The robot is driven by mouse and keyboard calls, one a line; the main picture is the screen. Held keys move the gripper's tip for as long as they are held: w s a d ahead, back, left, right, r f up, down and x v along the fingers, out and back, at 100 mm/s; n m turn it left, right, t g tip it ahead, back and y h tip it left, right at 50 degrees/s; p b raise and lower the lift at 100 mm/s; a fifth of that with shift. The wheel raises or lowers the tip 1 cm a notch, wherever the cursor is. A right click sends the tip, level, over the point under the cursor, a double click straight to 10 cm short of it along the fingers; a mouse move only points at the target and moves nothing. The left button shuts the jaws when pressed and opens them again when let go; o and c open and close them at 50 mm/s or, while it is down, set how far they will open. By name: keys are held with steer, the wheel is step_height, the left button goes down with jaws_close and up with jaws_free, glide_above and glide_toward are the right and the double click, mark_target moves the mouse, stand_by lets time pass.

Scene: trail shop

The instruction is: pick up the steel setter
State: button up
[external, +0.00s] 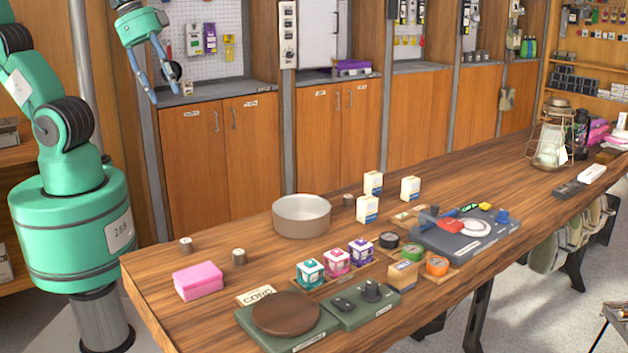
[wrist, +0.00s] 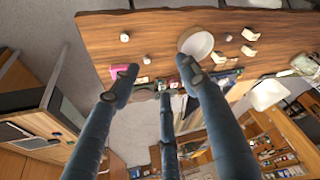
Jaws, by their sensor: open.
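I cannot tell for certain which thing is the steel setter. Small grey-brown capped cylinders stand upright on the wooden table (external: 150,270): one at the left (external: 186,244), one near the pink block (external: 239,257), and one beside the pot (external: 348,200). Two of them also show in the wrist view, one at the upper left (wrist: 124,37) and one lower (wrist: 146,60). My gripper (external: 164,86) is open and empty, high in the air beyond the table's left end. In the wrist view its spread fingers (wrist: 156,80) partly cover the table's edge.
A lantern (external: 550,135) stands farther right. The table's left corner is clear.

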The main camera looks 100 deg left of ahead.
steer(key=w+d+f+g+p, duration=0.2)
steer(key=w+d+f, duration=0.3)
steer(key=f, duration=0.3)
steer(key=m+g+p, duration=0.2)
steer(key=g+p, duration=0.1)
glide_above(186, 241)
step_height(186, 241, down, 13)
steer(key=shift+a, duration=0.1)
steer(key=shift+s, duration=0.1)
steer(key=shift+f+b, duration=1.35)
steer(key=shift+f, duration=2.95)
steer(key=shift+f, duration=0.15)
steer(key=shift+f+b, duration=1.05)
steer(key=shift+f, duration=1.4)
